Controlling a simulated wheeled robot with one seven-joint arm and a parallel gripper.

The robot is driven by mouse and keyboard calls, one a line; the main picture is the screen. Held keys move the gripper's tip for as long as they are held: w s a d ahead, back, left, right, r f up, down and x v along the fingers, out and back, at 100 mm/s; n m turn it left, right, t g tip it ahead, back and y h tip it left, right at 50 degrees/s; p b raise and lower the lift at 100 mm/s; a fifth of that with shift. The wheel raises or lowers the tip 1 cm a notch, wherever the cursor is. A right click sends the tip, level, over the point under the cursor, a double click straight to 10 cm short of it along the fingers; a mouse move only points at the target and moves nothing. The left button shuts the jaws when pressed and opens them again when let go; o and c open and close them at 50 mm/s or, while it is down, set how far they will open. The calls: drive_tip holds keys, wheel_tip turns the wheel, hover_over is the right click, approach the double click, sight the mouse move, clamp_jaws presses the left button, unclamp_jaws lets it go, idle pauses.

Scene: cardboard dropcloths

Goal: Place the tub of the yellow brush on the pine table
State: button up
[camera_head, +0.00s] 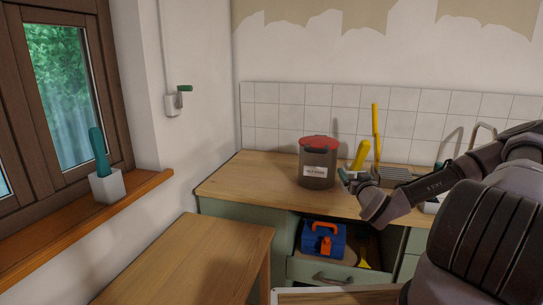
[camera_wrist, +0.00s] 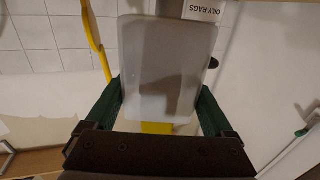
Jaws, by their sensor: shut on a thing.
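My gripper (camera_head: 348,179) is shut on a pale grey-white tub (camera_wrist: 165,50), which lies between its green fingers (camera_wrist: 160,105) in the wrist view. A bit of yellow (camera_wrist: 157,128) shows at the tub's near edge. In the head view the thick yellow brush handle (camera_head: 361,153) rises just behind the gripper, and the tub is mostly hidden there. The gripper is over the wooden counter, right of the rag bin; I cannot tell whether the tub touches the counter. The pine table (camera_head: 180,262) stands at the front left, its visible top bare.
A dark bin (camera_head: 318,165) with a red lid, labelled oily rags, stands close left of the gripper. A thin yellow bar (camera_head: 375,130) stands behind. Another white tub (camera_head: 107,187) with a teal brush sits on the windowsill.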

drive_tip(key=w+d+m+h, duration=0.2)
drive_tip(key=w+d+h, duration=0.15)
drive_tip(key=d, duration=0.65)
drive_tip(key=w+d+m+h, duration=0.15)
drive_tip(key=w+d, duration=0.35)
drive_tip(key=d, duration=0.6)
drive_tip(key=shift+g, duration=0.3)
wheel_tip(320, 180, down, 10)
drive_tip(key=shift+f, duration=0.25)
drive_tip(key=shift+f, duration=0.15)
drive_tip(key=o, duration=1.4)
